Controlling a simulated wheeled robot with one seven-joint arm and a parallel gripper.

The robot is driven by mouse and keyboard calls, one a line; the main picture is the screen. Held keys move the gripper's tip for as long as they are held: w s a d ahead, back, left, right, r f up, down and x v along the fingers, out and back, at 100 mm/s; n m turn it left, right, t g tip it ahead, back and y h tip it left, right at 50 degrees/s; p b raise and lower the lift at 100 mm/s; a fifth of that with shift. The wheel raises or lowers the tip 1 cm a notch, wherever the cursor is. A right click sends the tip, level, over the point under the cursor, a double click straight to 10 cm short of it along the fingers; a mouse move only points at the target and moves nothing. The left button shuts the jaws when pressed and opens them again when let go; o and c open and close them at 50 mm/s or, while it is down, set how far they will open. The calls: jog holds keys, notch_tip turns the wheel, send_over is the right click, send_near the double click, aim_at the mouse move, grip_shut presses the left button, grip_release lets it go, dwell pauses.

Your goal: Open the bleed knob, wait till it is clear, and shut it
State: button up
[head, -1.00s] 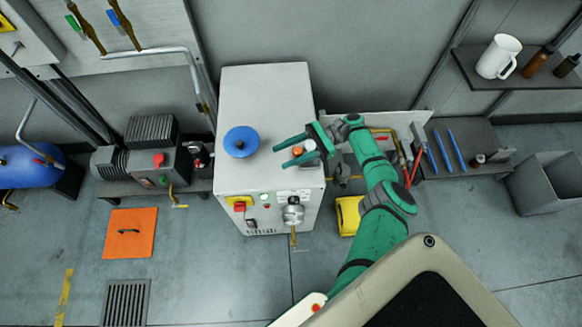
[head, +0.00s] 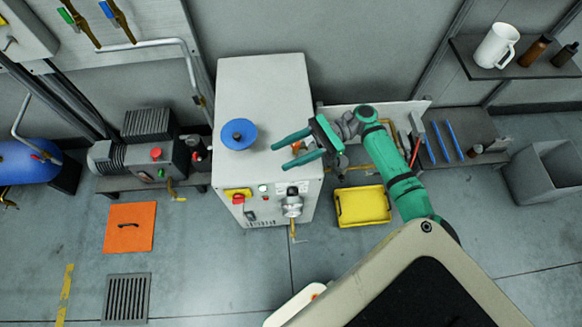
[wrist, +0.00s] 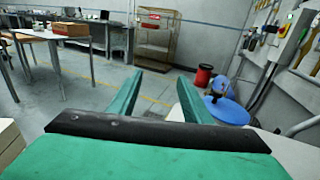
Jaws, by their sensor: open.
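A light grey cabinet (head: 262,90) stands in the middle of the head view. On its top is a round blue disc (head: 238,134) with a dark hub, also in the wrist view (wrist: 228,112). A silver round fitting (head: 292,202) with a brass stem below is on its front. I cannot tell for sure which part is the bleed knob. My green gripper (head: 280,156) is open and empty over the cabinet's right side, its fingers pointing left, apart from the disc. Its fingers also show in the wrist view (wrist: 160,75).
A red switch on a yellow plate (head: 238,196) is on the cabinet front. A yellow bin (head: 362,206) stands on the floor to the right. A motor pump (head: 140,158) is at the left. An orange mat (head: 130,227) and a grate (head: 127,298) lie on the floor.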

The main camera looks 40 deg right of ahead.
jog(key=s+a+r, duration=0.2)
jog(key=s+a, duration=0.1)
jog(key=s, duration=0.2)
jog(key=shift+s+r, duration=0.2)
jog(key=shift+r, duration=0.2)
jog(key=shift+s+f, duration=0.1)
